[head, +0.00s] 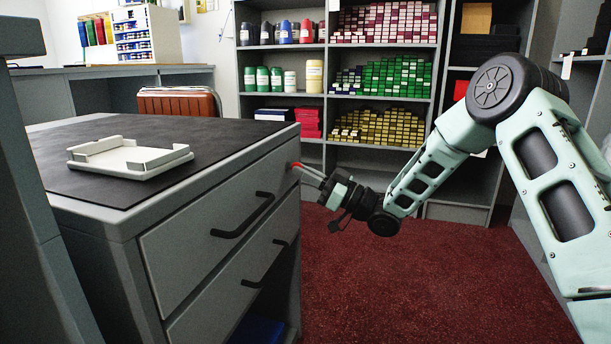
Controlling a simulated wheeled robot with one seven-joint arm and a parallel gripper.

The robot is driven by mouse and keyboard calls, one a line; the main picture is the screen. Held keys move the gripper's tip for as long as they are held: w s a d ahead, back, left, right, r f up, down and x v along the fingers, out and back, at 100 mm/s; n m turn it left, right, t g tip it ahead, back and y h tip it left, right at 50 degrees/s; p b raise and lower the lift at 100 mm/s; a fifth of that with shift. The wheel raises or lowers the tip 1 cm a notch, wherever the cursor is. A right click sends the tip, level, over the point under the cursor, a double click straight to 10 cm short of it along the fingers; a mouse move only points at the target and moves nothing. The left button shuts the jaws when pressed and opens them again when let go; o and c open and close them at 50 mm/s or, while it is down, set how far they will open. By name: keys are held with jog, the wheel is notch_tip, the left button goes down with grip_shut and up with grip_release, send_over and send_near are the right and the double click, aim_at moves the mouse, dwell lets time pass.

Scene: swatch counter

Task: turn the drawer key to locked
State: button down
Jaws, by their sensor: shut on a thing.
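The drawer cabinet (190,240) stands at the left, with two drawers that each have a dark bar handle. The upper drawer (185,262) looks closed. A small red drawer key (296,165) is at the upper right of the upper drawer front. My gripper (300,167) reaches it from the right, its slim fingers shut on the key. The fingertips hide part of the key. The lock face and its marks are too small to read, so I cannot tell the key's angle.
A pale tray (130,158) lies on the dark mat (75,180) on the cabinet top. Shelves of jars and coloured boxes (385,75) stand at the back. The red carpet (400,290) right of the cabinet is clear. A blue item (258,330) sits in the open space below the drawers.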

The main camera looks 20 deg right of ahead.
dwell(0.3)
jog(key=c, duration=1.5)
grip_release()
jog(key=shift+c, duration=0.2)
jog(key=p+v, duration=0.4)
jog(key=v, duration=1.3)
jog(key=shift+d+f, duration=0.15)
jog(key=shift+d, duration=0.05)
jog(key=shift+s, duration=0.1)
